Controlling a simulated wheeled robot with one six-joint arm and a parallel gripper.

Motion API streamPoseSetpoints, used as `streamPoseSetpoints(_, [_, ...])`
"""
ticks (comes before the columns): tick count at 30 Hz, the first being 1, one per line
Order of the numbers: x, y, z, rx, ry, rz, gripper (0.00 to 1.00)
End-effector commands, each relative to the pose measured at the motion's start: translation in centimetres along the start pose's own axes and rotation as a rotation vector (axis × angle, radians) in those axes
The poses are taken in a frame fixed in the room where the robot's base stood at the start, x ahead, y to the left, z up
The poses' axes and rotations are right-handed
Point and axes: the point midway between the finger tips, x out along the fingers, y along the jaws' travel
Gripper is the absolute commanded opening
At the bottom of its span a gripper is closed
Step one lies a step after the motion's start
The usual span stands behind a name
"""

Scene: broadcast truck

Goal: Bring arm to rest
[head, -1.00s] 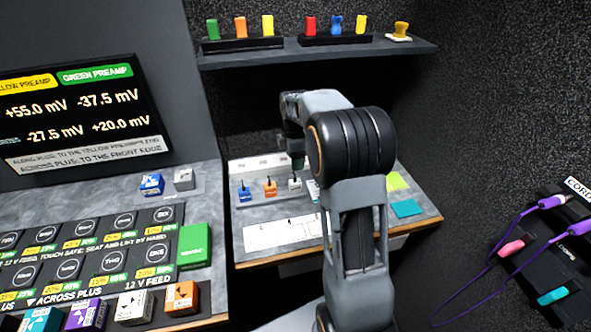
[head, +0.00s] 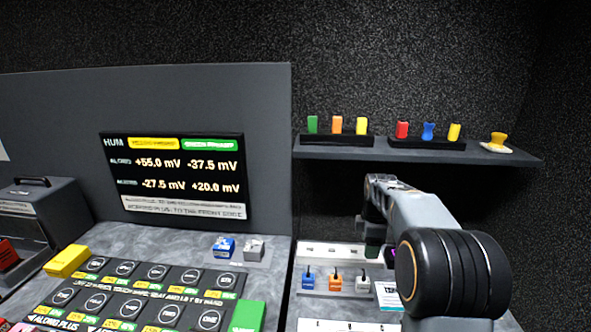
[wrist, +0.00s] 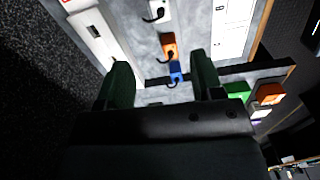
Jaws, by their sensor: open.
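My arm reaches over the right-hand desk in the head view. My gripper (head: 374,243) is above the desk, near the white plug block (head: 363,283), with its dark green fingers partly hidden by the arm. In the wrist view my gripper (wrist: 162,76) has its two fingers wide apart with nothing held between them. Beyond the fingers lie a blue block (wrist: 176,71), an orange block (wrist: 168,44) and a white block (wrist: 157,10), each with a small black hook. The blue block (head: 308,281) and orange block (head: 335,281) also show in the head view.
A shelf (head: 420,152) with coloured pegs and a yellow knob (head: 497,140) hangs behind and above my arm. A green block (head: 247,316) sits at the panel's right end. A dark wall rises behind.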

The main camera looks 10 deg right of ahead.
Motion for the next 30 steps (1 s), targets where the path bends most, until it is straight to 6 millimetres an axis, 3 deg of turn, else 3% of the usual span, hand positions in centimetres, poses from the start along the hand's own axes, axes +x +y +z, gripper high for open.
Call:
streamPoseSetpoints(4, [1.3, -0.2, 0.0, 0.247, 0.001, 0.003, 0.61])
streamPoseSetpoints(7, [2.7, -2.2, 0.0, 0.504, -0.002, -0.011, 0.61])
streamPoseSetpoints(11, [2.1, -6.7, -1.0, 0.844, 0.010, 0.014, 0.61])
streamPoseSetpoints(16, [0.6, -14.0, -2.6, 1.205, 0.069, 0.070, 0.61])
streamPoseSetpoints(21, [-0.3, -19.8, -3.4, 1.354, 0.141, 0.113, 0.61])
streamPoseSetpoints(24, [-0.8, -22.0, -3.7, 1.352, 0.178, 0.135, 0.61])
streamPoseSetpoints(30, [-2.1, -24.1, -4.2, 1.306, 0.237, 0.176, 0.61])
